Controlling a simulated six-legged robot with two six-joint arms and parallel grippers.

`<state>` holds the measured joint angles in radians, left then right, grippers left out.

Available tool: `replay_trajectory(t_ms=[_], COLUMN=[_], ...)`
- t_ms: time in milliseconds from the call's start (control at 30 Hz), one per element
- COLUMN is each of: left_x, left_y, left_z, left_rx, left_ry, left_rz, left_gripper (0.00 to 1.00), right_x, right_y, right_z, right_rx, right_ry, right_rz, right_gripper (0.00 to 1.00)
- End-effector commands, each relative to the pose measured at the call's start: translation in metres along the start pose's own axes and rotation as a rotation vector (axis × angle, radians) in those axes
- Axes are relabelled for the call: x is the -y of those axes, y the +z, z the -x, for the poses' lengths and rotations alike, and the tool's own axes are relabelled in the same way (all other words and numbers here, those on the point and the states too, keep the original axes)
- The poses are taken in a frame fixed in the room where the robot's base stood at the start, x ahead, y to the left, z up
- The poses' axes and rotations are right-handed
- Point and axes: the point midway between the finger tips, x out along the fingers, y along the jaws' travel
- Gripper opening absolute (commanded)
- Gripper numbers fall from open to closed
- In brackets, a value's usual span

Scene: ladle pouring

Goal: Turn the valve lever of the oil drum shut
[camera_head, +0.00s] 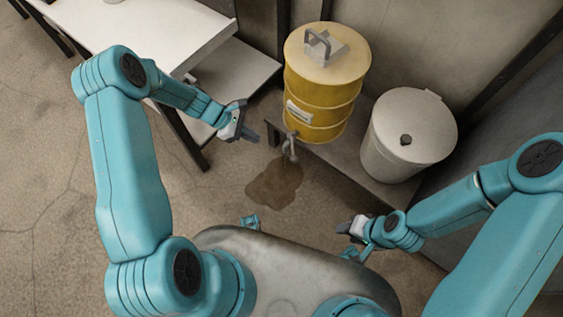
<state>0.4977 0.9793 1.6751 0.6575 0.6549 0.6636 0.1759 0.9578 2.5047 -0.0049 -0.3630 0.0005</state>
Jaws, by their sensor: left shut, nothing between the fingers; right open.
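The yellow oil drum (322,88) stands on a low grey shelf near the back wall, with a grey handle on its lid. Its valve lever (290,147) is a small metal piece at the drum's lower front, over the shelf edge. Its exact angle is too small to tell. My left gripper (252,136) is shut and empty, to the left of the valve and apart from it in the picture. My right gripper (345,228) is open and empty, low in front of the shelf, below and right of the valve, away from the drum.
A dark oil puddle (274,184) lies on the concrete floor below the valve. A white lidded bin (408,137) stands right of the drum on the shelf (345,160). A white table (150,30) stands at the back left. The floor at left is clear.

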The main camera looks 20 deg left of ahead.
Motion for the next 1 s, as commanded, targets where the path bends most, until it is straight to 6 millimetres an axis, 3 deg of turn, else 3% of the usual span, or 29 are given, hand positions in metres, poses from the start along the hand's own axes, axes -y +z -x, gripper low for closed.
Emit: replay_trajectory(t_ms=[33,67,267,600,800,1000], left_x=[0.003,0.004,0.006,0.006,0.005,0.005], left_y=[-0.016,-0.019,-0.022,-0.023,-0.009,0.001], left_z=[-0.007,-0.007,-0.021,-0.094,-0.123,-0.135], left_rx=[0.000,-0.001,-0.001,-0.003,-0.003,-0.004], left_ry=[0.003,0.005,0.005,0.003,0.005,0.005], left_rz=[0.018,0.024,0.030,0.027,0.025,0.027], left_gripper=[0.00,0.00,0.00,0.00,0.00,0.00], right_x=[-0.004,-0.004,-0.006,-0.013,-0.016,-0.017], right_y=[0.000,0.000,-0.001,-0.001,-0.001,-0.001], right_z=[-0.011,-0.012,-0.016,-0.037,-0.044,-0.047], right_rx=[-0.001,-0.001,0.000,0.000,0.000,0.000], right_ry=[0.000,0.000,0.000,0.000,0.000,0.000], right_rz=[0.000,0.000,0.000,0.000,0.000,0.000], right_gripper=[0.43,0.43,0.43,0.43,0.43,0.43])
